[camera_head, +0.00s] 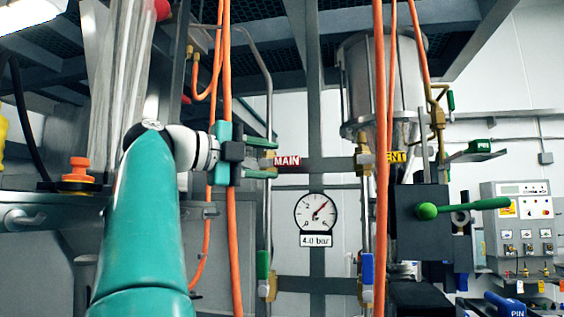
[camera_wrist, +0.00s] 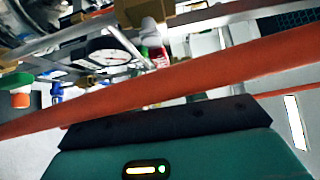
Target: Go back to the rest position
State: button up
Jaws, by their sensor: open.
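My gripper (camera_head: 262,158) is in the head view, left of centre, at the end of my teal arm. It points to the right, and its two green fingers are apart, one above the other. No object shows between them. Behind the fingers is the red MAIN label (camera_head: 287,161). In the wrist view the teal and black gripper body fills the bottom; its fingertips cannot be made out there.
Orange hoses (camera_head: 379,200) hang in front of the frame, one (camera_head: 233,250) close to my wrist. An orange hose (camera_wrist: 200,80) also crosses the wrist view. A pressure gauge (camera_head: 316,212), a green-handled lever (camera_head: 465,207) and a control box (camera_head: 518,225) stand to the right.

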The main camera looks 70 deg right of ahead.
jog(key=shift+v, duration=0.8)
